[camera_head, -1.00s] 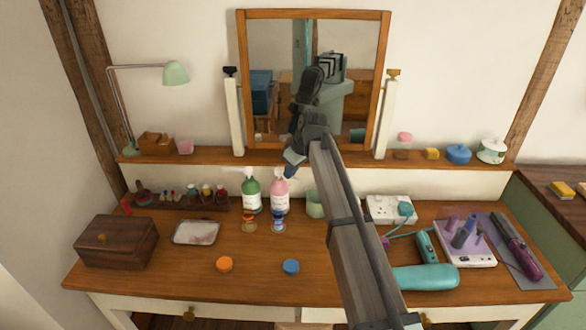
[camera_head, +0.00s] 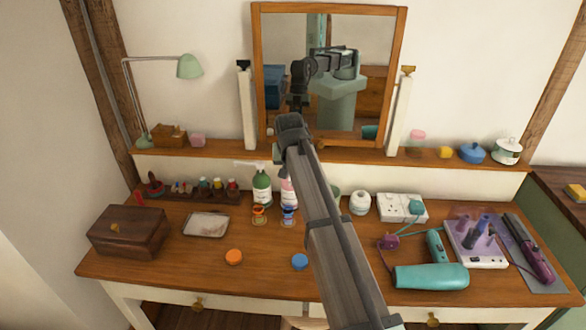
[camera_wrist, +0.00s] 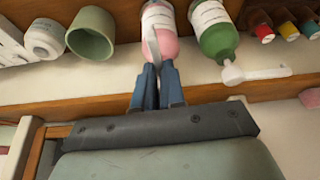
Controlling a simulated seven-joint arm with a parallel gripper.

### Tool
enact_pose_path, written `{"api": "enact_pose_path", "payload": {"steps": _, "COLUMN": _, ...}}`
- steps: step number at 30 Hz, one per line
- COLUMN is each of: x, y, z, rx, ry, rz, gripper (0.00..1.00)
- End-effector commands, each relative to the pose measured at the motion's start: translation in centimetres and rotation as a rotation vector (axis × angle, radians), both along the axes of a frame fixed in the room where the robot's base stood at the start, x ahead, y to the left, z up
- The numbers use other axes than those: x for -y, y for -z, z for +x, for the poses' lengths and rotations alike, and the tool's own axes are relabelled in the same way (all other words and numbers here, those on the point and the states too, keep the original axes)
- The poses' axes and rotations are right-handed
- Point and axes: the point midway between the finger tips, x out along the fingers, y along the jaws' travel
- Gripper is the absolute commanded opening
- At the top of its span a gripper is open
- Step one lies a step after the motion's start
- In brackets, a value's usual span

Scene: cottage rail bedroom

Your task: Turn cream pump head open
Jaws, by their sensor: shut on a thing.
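The pink bottle (camera_head: 287,193) stands on the dresser, partly hidden by my arm in the head view. It also shows in the wrist view (camera_wrist: 164,45), where a thin white nozzle (camera_wrist: 152,42) lies across it. My gripper (camera_wrist: 152,68) is shut on the pink bottle's pump head, which is mostly hidden between the fingers. In the head view the fingers are hidden behind my wrist. The green bottle (camera_head: 262,190) stands upright just left of it; its white pump head (camera_head: 250,165) points left. It shows on the right in the wrist view (camera_wrist: 215,35).
An orange-topped jar (camera_head: 258,215) and a blue-topped jar (camera_head: 288,215) stand close in front of the bottles. A mint cup (camera_wrist: 90,35) and a white jar (camera_head: 360,203) are to the right. The mirror (camera_head: 328,75) and shelf (camera_head: 215,155) rise behind.

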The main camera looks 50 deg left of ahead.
Motion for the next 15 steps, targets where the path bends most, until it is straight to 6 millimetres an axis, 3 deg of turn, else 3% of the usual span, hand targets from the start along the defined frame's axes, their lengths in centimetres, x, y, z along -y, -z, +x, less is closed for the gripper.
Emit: {"api": "enact_pose_path", "payload": {"steps": 15, "x": -0.34, "y": 0.04, "z": -0.41, "rx": -0.002, "ry": 0.097, "rz": -0.001, "gripper": 0.00}}
